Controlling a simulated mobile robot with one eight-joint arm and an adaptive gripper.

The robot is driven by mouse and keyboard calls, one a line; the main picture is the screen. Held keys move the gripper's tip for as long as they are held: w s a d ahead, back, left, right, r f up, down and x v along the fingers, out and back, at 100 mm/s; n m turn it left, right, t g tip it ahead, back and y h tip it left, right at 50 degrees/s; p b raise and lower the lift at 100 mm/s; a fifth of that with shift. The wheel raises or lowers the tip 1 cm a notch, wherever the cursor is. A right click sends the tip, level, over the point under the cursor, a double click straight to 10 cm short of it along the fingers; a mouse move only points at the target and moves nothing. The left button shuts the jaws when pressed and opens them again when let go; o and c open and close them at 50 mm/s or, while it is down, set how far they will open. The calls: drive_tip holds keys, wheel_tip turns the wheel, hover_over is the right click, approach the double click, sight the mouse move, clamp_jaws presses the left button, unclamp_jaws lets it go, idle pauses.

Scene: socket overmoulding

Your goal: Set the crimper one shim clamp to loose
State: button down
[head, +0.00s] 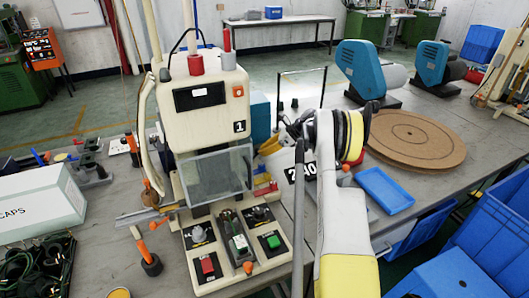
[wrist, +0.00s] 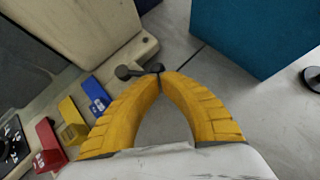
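Crimper one (head: 205,105) is the cream machine marked 1 in the head view. In the wrist view, a small black lever (wrist: 132,71), apparently the shim clamp, sits at the edge of the cream housing (wrist: 75,25). My gripper (wrist: 160,76) has its yellow fingertips together at the lever's right end. I cannot tell whether the tips pinch the lever or only touch it. Red (wrist: 48,146), yellow (wrist: 72,118) and blue (wrist: 96,94) blocks line up left of the fingers. In the head view my arm hides the fingertips and the lever.
A clear guard (head: 217,173) covers the crimper's front, above a control panel with a red button (head: 208,266) and a green button (head: 273,241). A teal box (wrist: 253,35) stands close on the right in the wrist view. A blue tray (head: 384,190) and round board (head: 415,138) lie right of my arm.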

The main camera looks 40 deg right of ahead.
drive_tip(key=shift+w, duration=0.7)
idle(0.4)
idle(0.3)
